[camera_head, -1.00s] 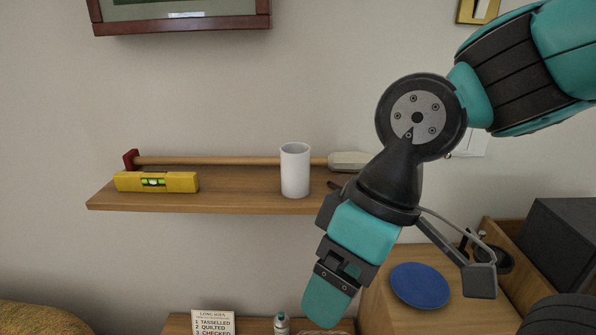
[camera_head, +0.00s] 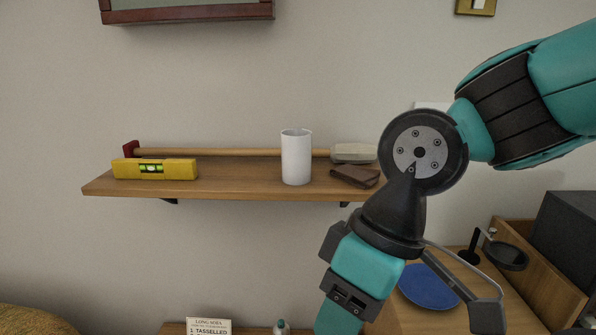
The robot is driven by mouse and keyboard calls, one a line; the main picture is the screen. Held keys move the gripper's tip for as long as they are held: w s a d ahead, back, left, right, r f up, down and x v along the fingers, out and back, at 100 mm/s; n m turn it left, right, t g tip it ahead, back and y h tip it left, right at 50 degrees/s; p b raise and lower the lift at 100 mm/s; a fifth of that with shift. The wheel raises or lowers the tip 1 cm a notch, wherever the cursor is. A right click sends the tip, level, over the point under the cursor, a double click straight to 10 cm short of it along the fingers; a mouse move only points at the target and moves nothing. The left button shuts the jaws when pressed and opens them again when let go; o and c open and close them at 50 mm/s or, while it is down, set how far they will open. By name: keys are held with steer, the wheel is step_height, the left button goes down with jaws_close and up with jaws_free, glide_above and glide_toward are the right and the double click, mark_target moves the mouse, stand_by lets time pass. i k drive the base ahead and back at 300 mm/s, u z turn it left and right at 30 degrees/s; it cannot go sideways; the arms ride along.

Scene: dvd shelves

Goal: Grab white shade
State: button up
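The white shade (camera_head: 296,158) looks like a plain white open cylinder. It stands upright on the wooden wall shelf (camera_head: 235,187), right of the shelf's middle. My gripper (camera_head: 340,318) hangs in front of and below the shelf, to the lower right of the shade and apart from it. Its fingertips run out of the bottom of the picture, so I cannot see whether it is open or shut.
On the shelf are a yellow spirit level (camera_head: 155,169), a long-handled mallet (camera_head: 235,153) behind the shade, and a brown wallet-like item (camera_head: 355,176). A blue disc (camera_head: 428,287) lies on a lower wooden surface at right. A sign (camera_head: 208,327) and bottle (camera_head: 281,327) stand below.

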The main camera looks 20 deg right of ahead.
mark_target(296, 143)
steer(key=k, duration=0.95)
steer(key=z, duration=1.4)
steer(key=i, duration=1)
steer(key=u, duration=1.3)
